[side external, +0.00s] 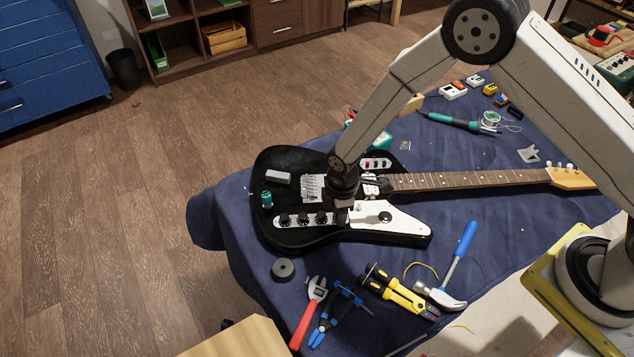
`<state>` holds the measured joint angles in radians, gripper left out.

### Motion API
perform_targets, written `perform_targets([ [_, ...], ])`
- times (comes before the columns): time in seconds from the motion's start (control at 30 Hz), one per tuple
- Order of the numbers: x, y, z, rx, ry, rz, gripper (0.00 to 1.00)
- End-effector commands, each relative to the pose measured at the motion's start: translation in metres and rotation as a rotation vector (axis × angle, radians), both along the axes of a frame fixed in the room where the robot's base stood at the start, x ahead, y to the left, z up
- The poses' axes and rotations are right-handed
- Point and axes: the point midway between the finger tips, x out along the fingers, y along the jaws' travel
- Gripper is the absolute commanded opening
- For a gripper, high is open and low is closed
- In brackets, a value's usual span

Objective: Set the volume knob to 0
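A black electric guitar (283,161) with a white pickguard (405,224) lies on the blue cloth. A row of black knobs (302,219) sits on a white strip near the body's front edge. I cannot read which knob is the volume knob or any knob's setting. My gripper (342,213) points down at the right end of this row, close above the guitar. It is small and dark here. I cannot tell whether its fingers are open or shut, or whether they touch a knob. It hides part of the guitar's middle.
Pliers (335,315), a red-handled wrench (307,312), yellow-black strippers (400,294) and a hammer (455,262) lie in front of the guitar. A tape roll (283,269) is at the front left. A soldering iron (450,121) lies behind the neck.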

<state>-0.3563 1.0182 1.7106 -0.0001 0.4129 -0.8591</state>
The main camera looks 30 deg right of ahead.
Motion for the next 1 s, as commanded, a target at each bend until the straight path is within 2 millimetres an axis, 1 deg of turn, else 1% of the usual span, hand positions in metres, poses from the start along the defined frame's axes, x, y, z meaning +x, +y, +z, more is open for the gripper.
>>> perform_targets([
  [0.27, 0.0, 0.0, 0.004, 0.0, 0.0, -0.001, 0.45],
  [1.0, 0.0, 0.0, 0.045, 0.001, -0.001, -0.001, 0.45],
])
